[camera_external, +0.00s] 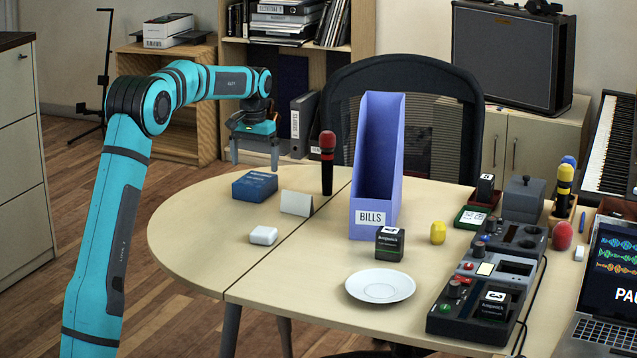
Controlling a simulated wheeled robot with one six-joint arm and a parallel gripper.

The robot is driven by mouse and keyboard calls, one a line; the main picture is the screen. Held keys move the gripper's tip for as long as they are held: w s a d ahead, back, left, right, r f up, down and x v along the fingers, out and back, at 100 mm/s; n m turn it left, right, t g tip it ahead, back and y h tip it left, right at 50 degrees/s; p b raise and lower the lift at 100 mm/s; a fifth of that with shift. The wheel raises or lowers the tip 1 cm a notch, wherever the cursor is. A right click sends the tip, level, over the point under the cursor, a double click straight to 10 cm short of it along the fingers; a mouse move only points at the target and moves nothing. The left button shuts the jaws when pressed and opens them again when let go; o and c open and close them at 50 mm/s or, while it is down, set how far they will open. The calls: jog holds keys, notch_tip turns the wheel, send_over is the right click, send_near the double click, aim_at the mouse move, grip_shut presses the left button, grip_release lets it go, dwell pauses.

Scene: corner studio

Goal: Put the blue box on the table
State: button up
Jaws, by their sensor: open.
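The blue box (255,186) lies flat on the left part of the wooden table (190,232), near its far rounded edge. My gripper (256,164) is just above the blue box, pointing down. Its two fingers are apart with nothing between them. A small gap seems to show between the fingertips and the box top, but I cannot tell the exact distance.
A white folded card (296,203), a red-topped microphone (327,165) and a purple file holder (376,170) stand right of the box. A white case (263,235) and a saucer (380,286) lie nearer. Audio gear (478,300) crowds the right side. The table's left front is clear.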

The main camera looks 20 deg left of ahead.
aim_at(254, 180)
notch_tip(254, 180, up, 6)
jog(key=shift+f, duration=0.15)
dwell(0.3)
jog(key=s+d+r+t, duration=0.2)
jog(key=s+r+t, duration=0.2)
jog(key=s+r, duration=0.7)
jog(key=s+d+r+t, duration=0.2)
jog(key=s+r+t, duration=0.2)
jog(key=s+r, duration=0.7)
jog(key=s+d+t, duration=0.2)
jog(key=s+t, duration=0.7)
jog(key=s, duration=2.4)
jog(key=shift+d, duration=0.25)
